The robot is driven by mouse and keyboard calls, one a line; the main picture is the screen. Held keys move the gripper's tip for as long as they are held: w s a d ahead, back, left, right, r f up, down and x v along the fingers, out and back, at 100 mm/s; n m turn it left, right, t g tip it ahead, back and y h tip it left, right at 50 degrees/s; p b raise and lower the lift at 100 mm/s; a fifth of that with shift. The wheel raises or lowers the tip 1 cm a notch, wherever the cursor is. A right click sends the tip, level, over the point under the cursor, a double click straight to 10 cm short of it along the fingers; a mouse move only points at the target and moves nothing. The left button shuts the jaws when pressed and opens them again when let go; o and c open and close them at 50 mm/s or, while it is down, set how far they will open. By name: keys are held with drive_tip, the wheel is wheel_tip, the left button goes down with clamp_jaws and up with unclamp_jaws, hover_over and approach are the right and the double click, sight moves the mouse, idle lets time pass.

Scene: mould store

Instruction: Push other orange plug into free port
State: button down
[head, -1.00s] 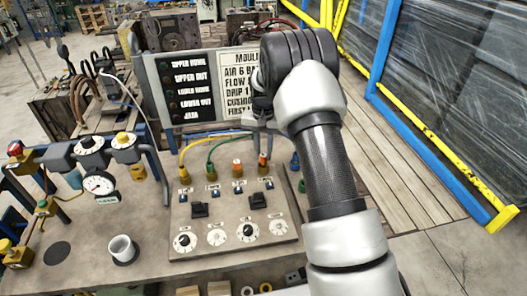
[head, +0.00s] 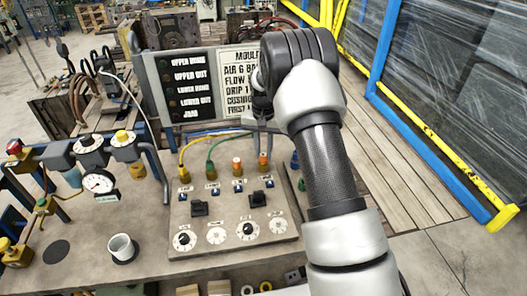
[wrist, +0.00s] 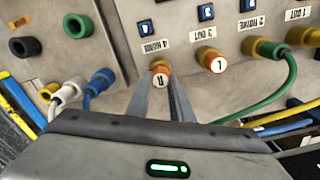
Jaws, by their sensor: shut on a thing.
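My gripper (wrist: 163,88) is shut, with its two narrow fingers at the orange plug marked R (wrist: 160,80). This plug stands at the port labelled 4 on the panel (head: 233,213); I cannot tell how deep it sits. In the head view it is the right orange plug (head: 263,160), just below my gripper (head: 262,140). The other orange plug, marked L (wrist: 216,63), stands in the port labelled 3; it also shows in the head view (head: 237,165). Both have pale round tops and brass-coloured collars below.
Green (head: 211,170) and yellow (head: 184,171) cable plugs occupy the ports to the left, their cables running behind. Blue connectors (head: 295,160) sit to the right. A gauge (head: 98,183) and white cup (head: 122,248) stand left of the panel. A sign board (head: 190,85) rises behind.

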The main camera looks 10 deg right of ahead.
sight(264, 154)
drive_tip(key=shift+f+b, duration=0.3)
drive_tip(key=shift+f, duration=0.1)
idle(0.5)
drive_tip(key=c, duration=1.5)
unclamp_jaws()
drive_tip(key=shift+o, duration=0.5)
drive_tip(key=o, duration=0.3)
drive_tip(key=shift+r, duration=0.1)
drive_tip(key=shift+r+p, duration=2.1)
drive_tip(key=shift+r, duration=1.6)
